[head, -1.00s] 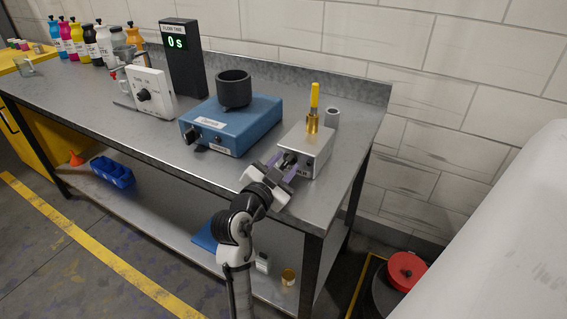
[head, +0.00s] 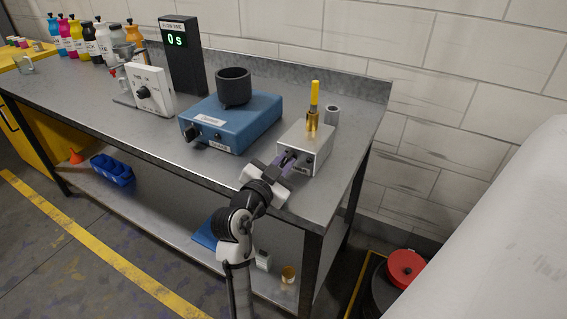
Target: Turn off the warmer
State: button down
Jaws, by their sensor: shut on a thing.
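A small silver box (head: 312,147), which looks like the warmer, sits near the right front edge of the metal bench. A brass fitting with a yellow stick (head: 314,98) stands upright on its top. The small print on its front is too small to read. My gripper (head: 286,160) reaches over the bench edge and is shut on the dark knob at the front left of the box. The fingers hide most of the knob, so I cannot tell its setting.
A blue device (head: 230,124) with a black cup (head: 234,87) and its own front knob stands to the left. A white control box (head: 149,90) and a display reading 0 s (head: 175,40) are farther left.

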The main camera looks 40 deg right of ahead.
jog(key=shift+n+p, duration=0.35)
jog(key=shift+n, duration=1.85)
jog(key=shift+f, duration=0.1)
jog(key=c, duration=1.4)
grip_release()
jog(key=shift+c, duration=0.2)
jog(key=b+v, duration=0.4)
jog(key=v, duration=0.9)
jog(key=shift+a, duration=0.4)
jog(key=shift+s, duration=0.15)
